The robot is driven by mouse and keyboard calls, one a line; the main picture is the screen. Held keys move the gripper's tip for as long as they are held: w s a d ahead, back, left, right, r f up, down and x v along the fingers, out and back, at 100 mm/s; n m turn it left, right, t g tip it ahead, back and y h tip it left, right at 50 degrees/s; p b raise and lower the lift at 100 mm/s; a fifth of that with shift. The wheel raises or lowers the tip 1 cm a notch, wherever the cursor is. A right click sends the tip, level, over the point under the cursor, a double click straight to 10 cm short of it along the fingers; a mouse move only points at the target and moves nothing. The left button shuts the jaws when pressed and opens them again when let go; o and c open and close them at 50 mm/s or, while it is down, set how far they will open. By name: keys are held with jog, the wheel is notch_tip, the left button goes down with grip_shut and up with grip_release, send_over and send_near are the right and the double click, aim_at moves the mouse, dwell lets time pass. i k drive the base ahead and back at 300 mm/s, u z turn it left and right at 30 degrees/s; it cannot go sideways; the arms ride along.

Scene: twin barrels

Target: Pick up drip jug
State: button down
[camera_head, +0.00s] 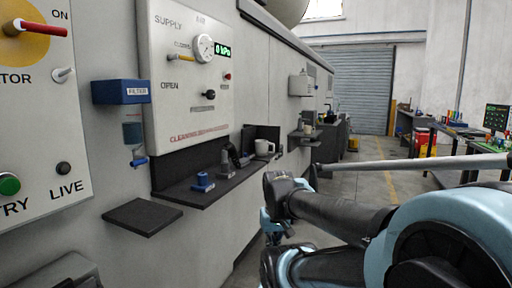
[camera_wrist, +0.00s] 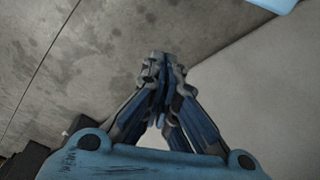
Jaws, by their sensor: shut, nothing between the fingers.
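A white jug with a handle (camera_head: 264,148), which looks like the drip jug, stands upright at the far end of a dark shelf (camera_head: 177,194) under the supply panel. My gripper (camera_wrist: 161,65) is shut and empty in the wrist view, with its fingertips together above a grey concrete floor. In the head view the gripper (camera_head: 271,226) is partly hidden by my arm, to the right of the shelf and lower than the jug in the picture. The jug cannot be made out in the wrist view.
A blue fitting (camera_head: 203,182) and dark upright fittings stand on the shelf to the left of the jug. A small dark ledge (camera_head: 142,216) juts out nearer. A blue filter box (camera_head: 121,92) hangs on the wall. Workbenches (camera_head: 466,138) stand at right; the aisle floor between is open.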

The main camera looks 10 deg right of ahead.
aim_at(261, 146)
jog(key=z, duration=0.6)
jog(key=i, duration=1.35)
jog(key=u, duration=0.1)
